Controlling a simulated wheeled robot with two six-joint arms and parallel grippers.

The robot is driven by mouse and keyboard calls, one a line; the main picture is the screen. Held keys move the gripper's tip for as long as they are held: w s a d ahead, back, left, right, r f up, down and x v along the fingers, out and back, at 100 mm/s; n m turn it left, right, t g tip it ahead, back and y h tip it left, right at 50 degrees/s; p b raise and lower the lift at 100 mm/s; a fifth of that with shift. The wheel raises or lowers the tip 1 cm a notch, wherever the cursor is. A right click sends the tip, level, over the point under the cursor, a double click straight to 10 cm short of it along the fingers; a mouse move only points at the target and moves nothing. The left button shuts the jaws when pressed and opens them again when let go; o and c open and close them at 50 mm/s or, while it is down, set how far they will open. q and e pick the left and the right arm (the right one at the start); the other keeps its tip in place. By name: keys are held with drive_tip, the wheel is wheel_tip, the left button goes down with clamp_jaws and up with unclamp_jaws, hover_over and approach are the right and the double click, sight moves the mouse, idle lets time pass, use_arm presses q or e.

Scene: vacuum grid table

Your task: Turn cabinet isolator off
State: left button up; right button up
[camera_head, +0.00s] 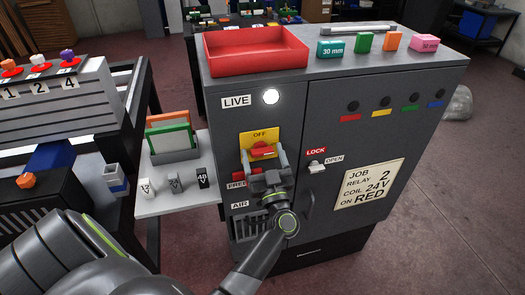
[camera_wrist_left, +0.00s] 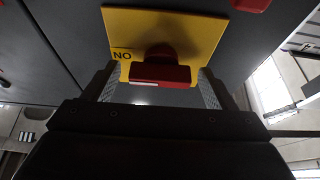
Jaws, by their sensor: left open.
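The cabinet isolator is a red handle (camera_head: 263,151) on a yellow plate (camera_head: 258,136) marked OFF at its top, on the front of the grey cabinet (camera_head: 340,90). In the left wrist view the red handle (camera_wrist_left: 160,74) lies crosswise on the yellow plate (camera_wrist_left: 192,32), with letters reading NO at the plate's left edge. My left gripper (camera_head: 264,160) is at the isolator, open, with one finger on each side of the handle. In the wrist view a narrow gap seems to show at the fingers (camera_wrist_left: 158,82); contact is hard to tell. My right gripper is not in view.
A white lamp (camera_head: 271,97) beside the LIVE label looks lit. A small lever (camera_head: 316,167) sits by LOCK and OPEN labels, near the door handle (camera_head: 310,207). A red tray (camera_head: 255,53) stands on the cabinet. A side shelf (camera_head: 160,203) projects left, holding cards and small blocks.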

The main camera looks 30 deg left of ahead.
use_arm(q)
drive_tip(key=shift+s+d+r, duration=0.1)
drive_tip(key=shift+c, duration=1.1)
drive_tip(key=c, duration=0.8)
